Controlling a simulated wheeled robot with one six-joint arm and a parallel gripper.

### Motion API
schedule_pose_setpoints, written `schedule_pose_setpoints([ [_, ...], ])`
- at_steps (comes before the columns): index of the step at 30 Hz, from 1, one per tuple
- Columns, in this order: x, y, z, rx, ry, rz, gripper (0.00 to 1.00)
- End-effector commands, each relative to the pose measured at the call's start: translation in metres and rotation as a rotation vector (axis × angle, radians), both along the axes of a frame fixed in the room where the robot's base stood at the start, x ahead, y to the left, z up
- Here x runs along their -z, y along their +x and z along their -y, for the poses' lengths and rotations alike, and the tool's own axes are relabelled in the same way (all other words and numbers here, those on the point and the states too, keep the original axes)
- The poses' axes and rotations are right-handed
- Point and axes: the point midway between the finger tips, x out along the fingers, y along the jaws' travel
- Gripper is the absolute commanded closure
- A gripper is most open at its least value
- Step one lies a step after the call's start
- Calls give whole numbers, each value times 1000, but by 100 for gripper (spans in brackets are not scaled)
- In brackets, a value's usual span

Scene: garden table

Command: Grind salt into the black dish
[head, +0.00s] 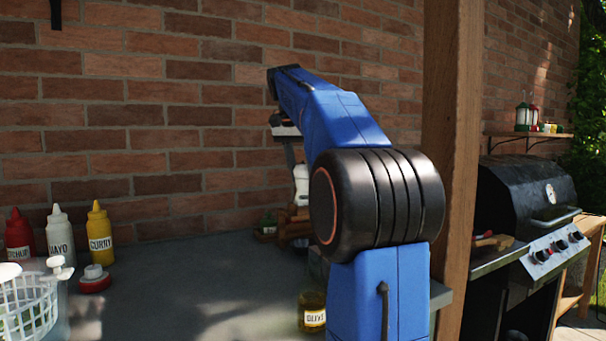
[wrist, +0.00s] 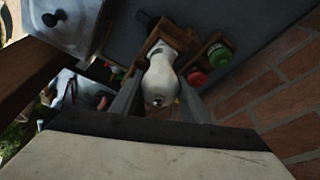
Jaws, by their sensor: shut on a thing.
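The white salt grinder (wrist: 160,78) stands between the two fingers of my gripper (wrist: 160,98) in the wrist view, and the gripper is shut on it. In the head view the white grinder (head: 301,182) shows beside my arm, just above a wooden rack (head: 290,226). The wooden rack (wrist: 186,38) also shows beyond the grinder in the wrist view; I cannot tell whether the grinder still rests in it. My arm hides part of this area in the head view. I cannot make out the black dish in either view.
Red, white and yellow sauce bottles (head: 100,233) stand at the left behind a white basket (head: 27,303). An olive jar (head: 313,313) stands near the front of the grey counter (head: 190,270). A wooden post (head: 452,120) and a grill (head: 525,205) are at right.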

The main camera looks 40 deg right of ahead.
Motion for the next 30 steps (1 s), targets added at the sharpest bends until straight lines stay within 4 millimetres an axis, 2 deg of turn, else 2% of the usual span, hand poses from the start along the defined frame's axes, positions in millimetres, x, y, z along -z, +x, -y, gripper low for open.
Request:
schedule_pose_setpoints([
  [5, 0, -1, 0, -69, 0, 1, 85],
  [21, 0, -1, 0, -574, 0, 1, 85],
  [30, 0, 0, 0, -644, 0, 0, 85],
])
